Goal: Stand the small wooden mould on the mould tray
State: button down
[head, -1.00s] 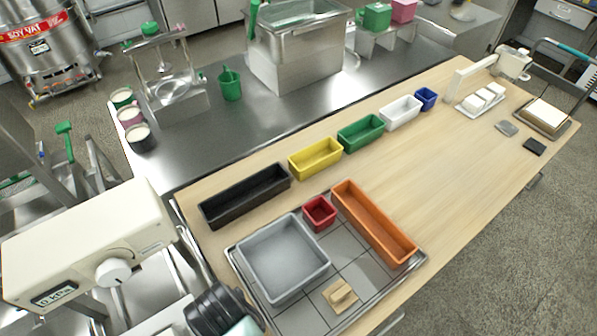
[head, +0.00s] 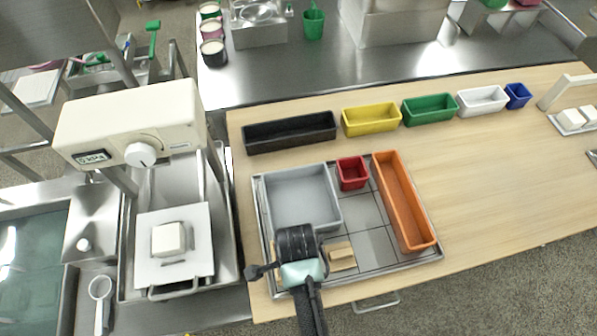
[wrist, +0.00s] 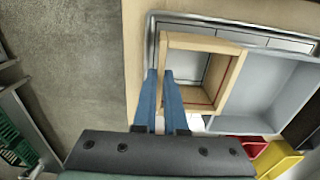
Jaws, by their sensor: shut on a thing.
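The small wooden mould (wrist: 205,42) is an open, pale wood frame in the wrist view. The blue fingers of my gripper (wrist: 161,75) are shut on its left wall. Through the frame I see the steel tray; whether the mould touches it I cannot tell.
A red box (head: 352,173) and a long orange bin (head: 405,205) are on the tray's right side. Black (head: 290,133), yellow (head: 370,120) and several other bins stand in a row behind. A cream press unit (head: 130,125) stands left. Bare wooden tabletop lies right.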

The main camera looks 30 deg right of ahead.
jog(key=shift+f, duration=2.2)
jog(key=shift+f, duration=0.2)
jog(key=c, duration=1)
grip_release()
jog(key=shift+r, duration=0.1)
jog(key=shift+r, duration=0.1)
notch_tip(320, 180, up, 12)
jog(key=shift+r, duration=0.1)
